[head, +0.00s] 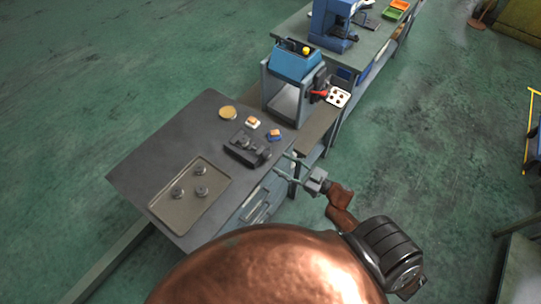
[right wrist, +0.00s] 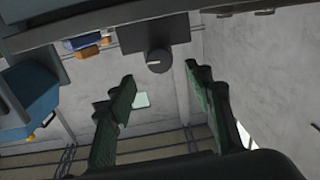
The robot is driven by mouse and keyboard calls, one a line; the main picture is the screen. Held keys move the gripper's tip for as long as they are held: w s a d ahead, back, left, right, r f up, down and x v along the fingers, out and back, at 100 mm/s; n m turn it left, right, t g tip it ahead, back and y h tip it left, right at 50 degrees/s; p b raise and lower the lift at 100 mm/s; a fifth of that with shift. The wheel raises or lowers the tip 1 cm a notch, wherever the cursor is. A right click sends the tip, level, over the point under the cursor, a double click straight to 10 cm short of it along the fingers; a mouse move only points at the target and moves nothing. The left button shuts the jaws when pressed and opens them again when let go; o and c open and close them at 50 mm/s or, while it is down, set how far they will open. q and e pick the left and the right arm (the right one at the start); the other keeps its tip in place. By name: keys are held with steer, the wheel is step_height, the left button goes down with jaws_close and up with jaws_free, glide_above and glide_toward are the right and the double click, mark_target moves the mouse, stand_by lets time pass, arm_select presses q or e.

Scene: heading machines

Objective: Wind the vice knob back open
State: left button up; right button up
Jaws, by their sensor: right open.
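The vice (head: 246,148) is a dark block near the right edge of the grey table. In the right wrist view, the dark vice body (right wrist: 152,33) shows at the top, with its round dark knob (right wrist: 159,62) facing me. My right gripper (head: 281,167) is just off the table's right edge, its fingers pointing at the vice. In the right wrist view, the right gripper (right wrist: 159,74) is open and empty. The knob appears between its fingertips and beyond them, with no clear contact. How far the vice jaws are apart is too small to tell. My left gripper is not in view.
The table (head: 150,150) also holds a tray (head: 165,212) with three small grey parts, a yellow round dish (head: 228,112), an orange-and-white piece (head: 252,122) and an orange-and-blue piece (head: 275,135). A blue machine (head: 294,64) stands behind. Floor right of the table is free.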

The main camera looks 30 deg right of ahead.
mark_target(269, 157)
steer(key=x, duration=0.5)
steer(key=shift+w+p, duration=0.15)
steer(key=shift+p, duration=0.25)
steer(key=shift+w+a, duration=0.3)
steer(key=shift+w, duration=0.2)
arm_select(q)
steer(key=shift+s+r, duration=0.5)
arm_select(e)
steer(key=shift+c, duration=0.4)
steer(key=c, duration=1.1)
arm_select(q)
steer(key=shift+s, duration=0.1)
